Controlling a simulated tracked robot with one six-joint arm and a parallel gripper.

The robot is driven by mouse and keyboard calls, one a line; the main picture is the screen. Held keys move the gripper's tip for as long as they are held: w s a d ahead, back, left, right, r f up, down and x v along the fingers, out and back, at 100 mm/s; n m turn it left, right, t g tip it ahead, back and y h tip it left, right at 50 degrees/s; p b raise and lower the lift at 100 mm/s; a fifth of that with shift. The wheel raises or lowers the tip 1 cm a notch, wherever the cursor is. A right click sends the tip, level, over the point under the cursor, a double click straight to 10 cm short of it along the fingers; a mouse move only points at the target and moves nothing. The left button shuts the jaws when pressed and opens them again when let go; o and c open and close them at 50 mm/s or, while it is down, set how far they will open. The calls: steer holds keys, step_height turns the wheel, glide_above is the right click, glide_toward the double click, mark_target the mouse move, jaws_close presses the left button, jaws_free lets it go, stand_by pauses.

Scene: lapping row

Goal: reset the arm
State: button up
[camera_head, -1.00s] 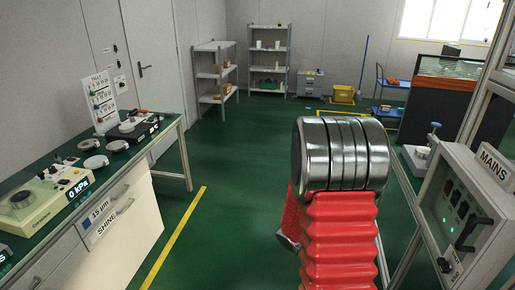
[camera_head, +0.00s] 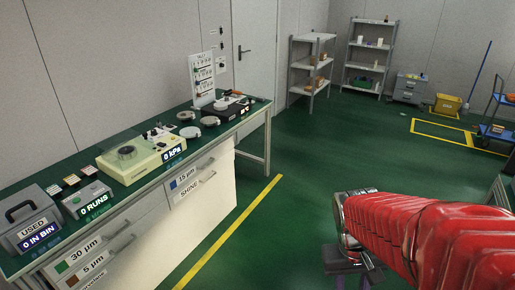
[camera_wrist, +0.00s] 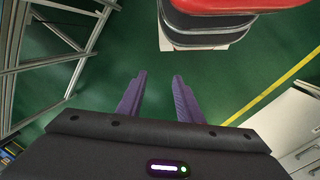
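My gripper shows in the wrist view (camera_wrist: 158,95) as two purple fingers that stand apart with only green floor between them, so it is open and empty. In the head view my red ribbed arm reaches in from the right. The gripper (camera_head: 347,282) hangs at the arm's left end, its lower part cut off by the bottom edge of the picture. It is over open floor, to the right of the yellow floor line and clear of the bench.
A green-topped bench (camera_head: 75,172) on the left carries a 0 kPa device (camera_head: 140,155), a 0 RUNS box (camera_head: 88,200) and a USED bin (camera_head: 28,222). A metal frame (camera_wrist: 60,45) shows in the wrist view.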

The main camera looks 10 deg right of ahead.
steer(key=a+r+n+t+y, duration=0.1)
steer(key=a+r+t, duration=0.5)
steer(key=a+r, duration=0.6)
steer(key=shift+w+r+n+t+y, duration=0.3)
steer(key=shift+w+r+n, duration=0.15)
steer(key=shift+r+n, duration=0.25)
steer(key=shift+f, duration=0.1)
